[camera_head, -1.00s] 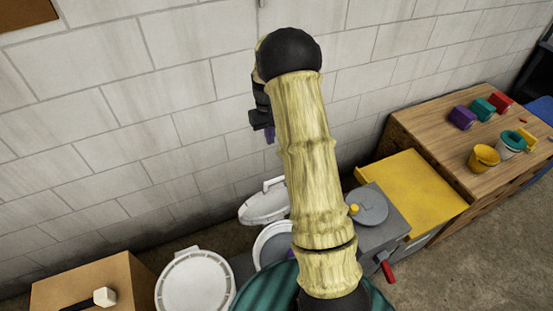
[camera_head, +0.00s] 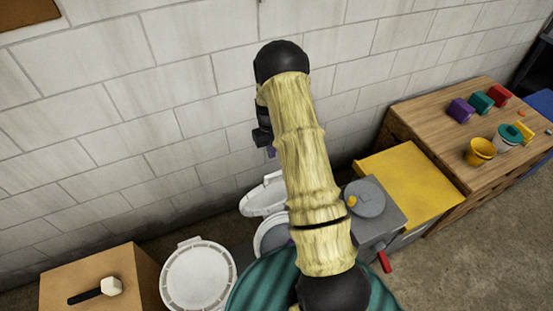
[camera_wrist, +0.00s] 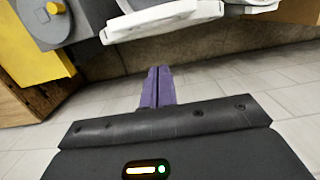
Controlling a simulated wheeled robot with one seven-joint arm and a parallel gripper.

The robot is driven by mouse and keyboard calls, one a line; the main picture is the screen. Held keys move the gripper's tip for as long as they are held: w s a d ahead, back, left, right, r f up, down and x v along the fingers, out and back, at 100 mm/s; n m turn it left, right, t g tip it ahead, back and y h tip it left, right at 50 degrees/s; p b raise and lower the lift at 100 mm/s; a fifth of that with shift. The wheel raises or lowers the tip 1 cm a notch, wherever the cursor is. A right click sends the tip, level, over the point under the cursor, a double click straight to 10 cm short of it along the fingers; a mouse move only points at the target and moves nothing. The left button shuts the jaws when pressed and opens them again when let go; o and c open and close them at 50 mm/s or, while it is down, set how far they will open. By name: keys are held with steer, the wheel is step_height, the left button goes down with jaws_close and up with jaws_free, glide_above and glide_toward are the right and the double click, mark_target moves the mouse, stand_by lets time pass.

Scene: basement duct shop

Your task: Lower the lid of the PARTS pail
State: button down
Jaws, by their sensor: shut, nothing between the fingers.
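A white pail (camera_head: 271,236) has its white lid (camera_head: 262,200) raised, leaning back toward the block wall. My arm hides the right part of both. No PARTS lettering is readable. The raised lid also shows at the top of the wrist view (camera_wrist: 165,22), with a handle bar along its edge. My gripper (camera_head: 270,152) is above the raised lid, close to the wall, and mostly hidden by my arm. In the wrist view its purple fingers (camera_wrist: 158,85) are together and empty, apart from the lid.
A second white pail with its lid shut (camera_head: 198,277) stands to the left. A wooden box with a mallet (camera_head: 97,290) is further left. A grey box with a round disc (camera_head: 366,198), a yellow-topped cabinet (camera_head: 410,178) and a wooden bench (camera_head: 440,112) stand right.

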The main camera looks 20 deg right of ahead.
steer(key=s+p, duration=0.1)
steer(key=s+f, duration=0.1)
steer(key=s+p, duration=0.1)
steer(key=s, duration=0.1)
steer(key=shift+f+p, duration=0.35)
